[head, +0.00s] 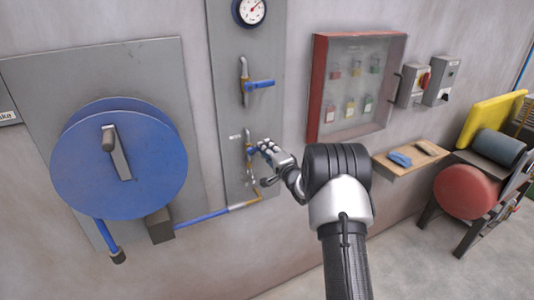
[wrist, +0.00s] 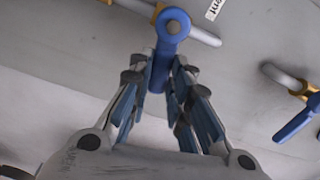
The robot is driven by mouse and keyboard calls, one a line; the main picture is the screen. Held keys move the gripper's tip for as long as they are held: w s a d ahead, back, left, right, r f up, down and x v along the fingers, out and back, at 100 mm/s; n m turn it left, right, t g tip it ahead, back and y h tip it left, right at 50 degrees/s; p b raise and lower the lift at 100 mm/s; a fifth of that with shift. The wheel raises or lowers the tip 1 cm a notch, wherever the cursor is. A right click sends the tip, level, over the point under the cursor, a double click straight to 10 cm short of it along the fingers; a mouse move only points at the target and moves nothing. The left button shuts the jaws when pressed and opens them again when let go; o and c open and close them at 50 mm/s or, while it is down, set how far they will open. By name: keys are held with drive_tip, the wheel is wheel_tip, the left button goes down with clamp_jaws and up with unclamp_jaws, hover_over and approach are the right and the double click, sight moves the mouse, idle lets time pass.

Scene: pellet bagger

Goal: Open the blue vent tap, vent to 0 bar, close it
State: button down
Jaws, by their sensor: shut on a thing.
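Two blue-handled taps sit on the grey wall panel. The lower blue tap (head: 250,150) has its lever in my gripper (head: 262,150), which hides part of it in the head view. In the wrist view, this blue lever (wrist: 172,24) runs from its round pivot down between the fingertips of my gripper (wrist: 160,88), roughly across its pipe. The fingers are shut on it. The upper blue tap (head: 259,84) has its lever sideways across its upright pipe; a blue lever (wrist: 298,120) also shows at the wrist view's right. The pressure gauge (head: 250,12) has its needle toward the upper right; its value is too small to read.
A large blue hose reel (head: 118,160) is left of the panel. A red-framed key cabinet (head: 318,85), switch boxes (head: 414,88) and a small wooden shelf (head: 398,168) are to the right. A red drum (head: 465,192) stands far right. A blue pipe (head: 200,218) runs below.

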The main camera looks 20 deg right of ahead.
sight(249, 137)
drive_tip(key=shift+a+r+n+b, duration=0.8)
drive_tip(key=shift+n+b, duration=0.9)
drive_tip(key=shift+n, duration=0.95)
drive_tip(key=shift+a+r+n+b, duration=0.75)
drive_tip(key=shift+n+b, duration=0.95)
drive_tip(key=shift+n, duration=1)
drive_tip(key=shift+a+r+n+b, duration=0.55)
drive_tip(key=shift+a+n+b, duration=0.4)
drive_tip(key=shift+n+b, duration=1.25)
drive_tip(key=shift+n+p, duration=0.45)
drive_tip(key=shift+n, duration=0.1)
drive_tip(key=c, duration=1.5)
unclamp_jaws()
drive_tip(key=shift+s, duration=0.15)
